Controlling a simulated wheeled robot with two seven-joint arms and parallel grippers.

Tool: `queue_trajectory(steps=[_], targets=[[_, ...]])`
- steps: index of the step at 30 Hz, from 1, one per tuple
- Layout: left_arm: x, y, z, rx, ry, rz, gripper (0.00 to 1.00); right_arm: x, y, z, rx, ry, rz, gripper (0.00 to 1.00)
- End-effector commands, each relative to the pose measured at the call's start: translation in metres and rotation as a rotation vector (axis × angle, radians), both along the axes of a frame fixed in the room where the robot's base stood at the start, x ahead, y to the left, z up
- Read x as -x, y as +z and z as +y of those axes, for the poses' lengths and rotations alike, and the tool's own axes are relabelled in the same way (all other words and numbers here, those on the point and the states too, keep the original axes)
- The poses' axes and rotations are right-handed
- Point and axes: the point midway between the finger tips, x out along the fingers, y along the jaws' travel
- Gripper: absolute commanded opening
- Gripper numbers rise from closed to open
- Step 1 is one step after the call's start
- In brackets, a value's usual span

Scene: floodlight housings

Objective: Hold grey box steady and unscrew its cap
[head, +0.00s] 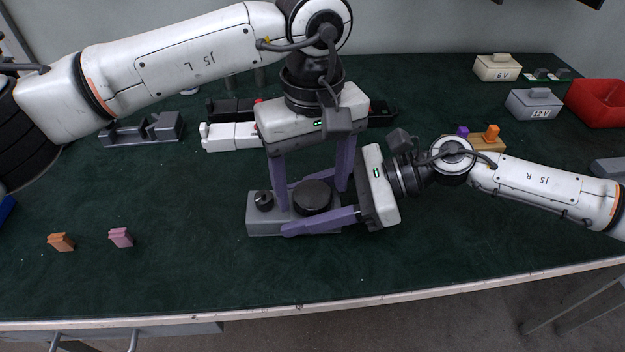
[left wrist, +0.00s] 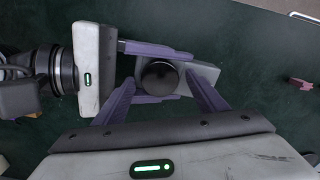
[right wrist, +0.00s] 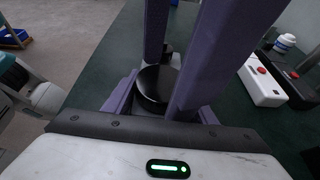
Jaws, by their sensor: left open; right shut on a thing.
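The grey box (head: 262,226) lies on the green table near the middle, with a large round black cap (head: 313,195) on top and a small black knob (head: 263,201) at its left end. My right gripper (head: 290,208) comes from the right and is shut on the box, its purple fingers along the near and far sides. My left gripper (head: 312,200) points down from above, open, its fingers apart on either side of the cap. The cap also shows between the fingers in the left wrist view (left wrist: 159,76) and the right wrist view (right wrist: 156,84).
Orange (head: 61,242) and pink (head: 121,237) pieces lie at the left front. A grey bracket (head: 150,129) and a white box (head: 232,137) stand behind. Lidded boxes (head: 533,104), a red bin (head: 599,101) and a tan block (head: 488,143) are at right. The table front is clear.

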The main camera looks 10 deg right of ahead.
Motion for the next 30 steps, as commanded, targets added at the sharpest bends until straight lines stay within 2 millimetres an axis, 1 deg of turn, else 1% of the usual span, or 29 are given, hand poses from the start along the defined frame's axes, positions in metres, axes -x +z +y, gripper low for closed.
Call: queue_trajectory(steps=[5, 12, 15, 20, 21, 24, 30], targets=[[-0.001, 0.010, 0.000, 0.001, 0.000, -0.002, 0.65, 0.000, 0.000, 0.000, 0.000, -0.001, -0.001, 0.00], [0.000, 0.041, 0.000, 0.002, -0.001, -0.002, 0.65, 0.000, 0.000, 0.000, 0.000, -0.001, -0.001, 0.00], [0.000, 0.045, 0.000, 0.000, -0.001, 0.000, 0.65, 0.000, 0.000, 0.000, 0.000, -0.001, -0.001, 0.00], [0.000, 0.045, 0.000, 0.000, -0.001, 0.000, 0.65, 0.000, 0.000, 0.000, 0.000, -0.001, -0.001, 0.00], [0.000, 0.045, 0.000, 0.000, -0.001, 0.000, 0.65, 0.000, 0.000, 0.000, 0.000, -0.001, -0.001, 0.58], [0.000, 0.045, 0.000, 0.000, -0.001, 0.000, 0.65, 0.000, 0.000, 0.000, 0.000, 0.000, -0.001, 0.73], [0.000, 0.045, 0.000, 0.000, -0.001, 0.000, 0.65, 0.000, 0.000, 0.000, 0.000, 0.000, -0.001, 0.73]])
